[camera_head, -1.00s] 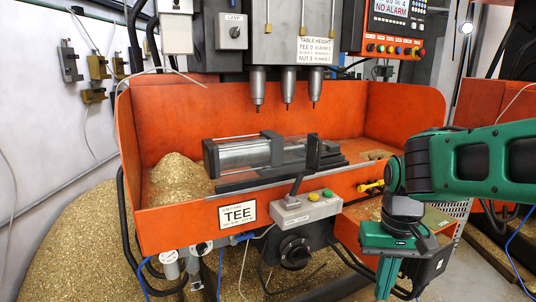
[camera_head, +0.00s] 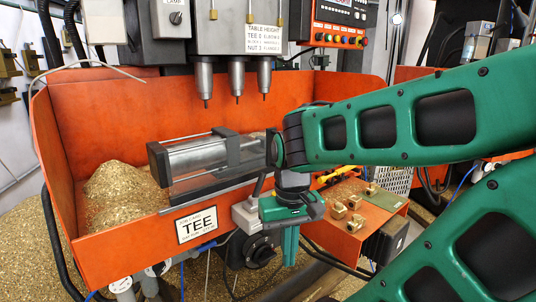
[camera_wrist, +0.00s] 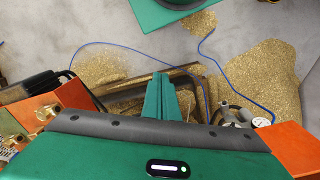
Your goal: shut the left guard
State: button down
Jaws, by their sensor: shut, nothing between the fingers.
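My gripper (camera_head: 290,258) points down in front of the orange machine tray, right of the TEE label. Its green fingers are together and empty, also in the wrist view (camera_wrist: 160,95). A clear panel (camera_head: 205,184) in a dark frame stands along the front of the clamping unit (camera_head: 195,155), left of my gripper and apart from it. I cannot tell for sure whether this panel is the left guard. The orange left side wall (camera_head: 50,150) of the tray is upright. My arm hides the right part of the tray.
Three spindles (camera_head: 237,82) hang above the tray. Brass chips (camera_head: 120,190) pile at its left. A lever and control box (camera_head: 246,216) sit just left of my gripper. Brass parts (camera_head: 340,210) lie on an orange shelf at right. Hoses and chips cover the floor below.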

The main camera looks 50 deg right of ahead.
jog(key=w+d+r+n+t+h, duration=0.1)
jog(key=w+d+r+h, duration=0.3)
jog(key=w+r, duration=0.65)
jog(key=w+d+r+t+h, duration=0.1)
jog(key=w+d+r+h, duration=0.2)
jog(key=w+d+r, duration=0.6)
jog(key=w+d+f, duration=0.1)
jog(key=f, duration=0.1)
jog(key=w+d+f, duration=0.1)
jog(key=w+f, duration=0.3)
jog(key=shift+d+f, duration=0.25)
jog(key=shift+d, duration=0.15)
jog(key=d, duration=0.2)
jog(key=s+d, duration=0.1)
jog(key=shift+f, duration=0.25)
jog(key=shift+s+d, duration=0.1)
jog(key=shift+d, duration=0.5)
jog(key=shift+d, duration=0.15)
jog(key=shift+t, duration=0.3)
